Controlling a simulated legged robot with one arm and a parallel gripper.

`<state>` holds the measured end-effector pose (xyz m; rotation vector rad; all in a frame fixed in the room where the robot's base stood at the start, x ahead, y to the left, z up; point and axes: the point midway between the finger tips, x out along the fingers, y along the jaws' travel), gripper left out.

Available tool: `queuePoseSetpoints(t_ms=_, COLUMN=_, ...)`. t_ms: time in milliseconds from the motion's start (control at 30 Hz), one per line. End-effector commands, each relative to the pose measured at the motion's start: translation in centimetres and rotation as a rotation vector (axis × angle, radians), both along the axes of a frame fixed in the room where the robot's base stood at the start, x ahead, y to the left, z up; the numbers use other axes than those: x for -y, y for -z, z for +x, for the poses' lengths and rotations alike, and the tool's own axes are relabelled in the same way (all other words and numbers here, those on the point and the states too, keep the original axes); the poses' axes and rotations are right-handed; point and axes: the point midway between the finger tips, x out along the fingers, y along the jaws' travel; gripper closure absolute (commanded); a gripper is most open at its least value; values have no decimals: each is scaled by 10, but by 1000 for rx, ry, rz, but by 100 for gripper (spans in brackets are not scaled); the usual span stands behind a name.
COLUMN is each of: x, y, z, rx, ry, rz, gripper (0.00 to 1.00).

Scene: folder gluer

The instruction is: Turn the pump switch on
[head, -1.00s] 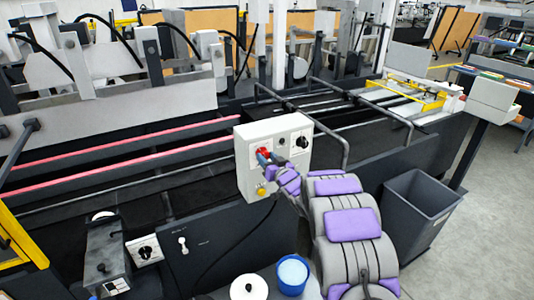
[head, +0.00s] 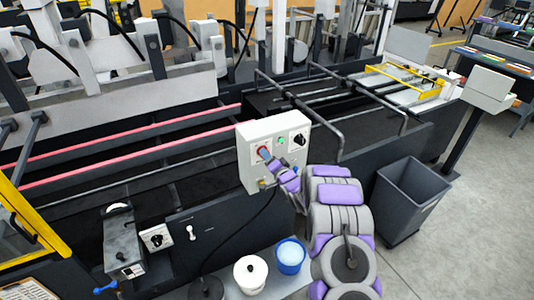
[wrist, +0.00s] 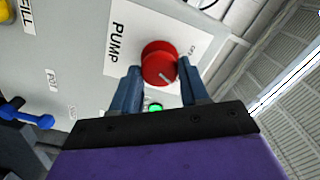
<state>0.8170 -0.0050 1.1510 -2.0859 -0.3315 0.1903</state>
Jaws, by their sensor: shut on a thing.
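The pump switch (wrist: 157,60) is a round red knob beside a label reading PUMP in the wrist view. A pale mark on its face runs toward the lower right. It sits on a white control box (head: 249,172), mounted at the machine's front side. My gripper (wrist: 160,84) has its two blue fingers on either side of the knob, shut on it. In the head view my gripper (head: 268,158) covers most of the knob.
A green light (wrist: 155,107) shows just below the knob in the wrist view. A black rotary knob (head: 299,140) is on the box's right. A white lidded pot (head: 250,274) and a blue cup (head: 290,256) stand below. A grey bin (head: 409,200) stands at right.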

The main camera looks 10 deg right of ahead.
Motion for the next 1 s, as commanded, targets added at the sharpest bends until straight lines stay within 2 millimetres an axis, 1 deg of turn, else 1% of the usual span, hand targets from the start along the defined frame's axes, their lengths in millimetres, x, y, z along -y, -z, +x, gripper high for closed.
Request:
queuePoseSetpoints(t_ms=200, x=3, y=0, z=1, rx=-37, ry=5, rz=115, gripper=86)
queuePoseSetpoints(t_ms=400, x=4, y=1, z=1, rx=-56, ry=7, rz=172, gripper=86)
queuePoseSetpoints(t_ms=933, x=5, y=3, z=1, rx=-65, ry=8, rz=194, gripper=86)
queuePoseSetpoints(t_ms=967, x=5, y=3, z=1, rx=-65, ry=8, rz=194, gripper=54)
queuePoseSetpoints(t_ms=1000, x=5, y=3, z=1, rx=-65, ry=7, rz=193, gripper=50)
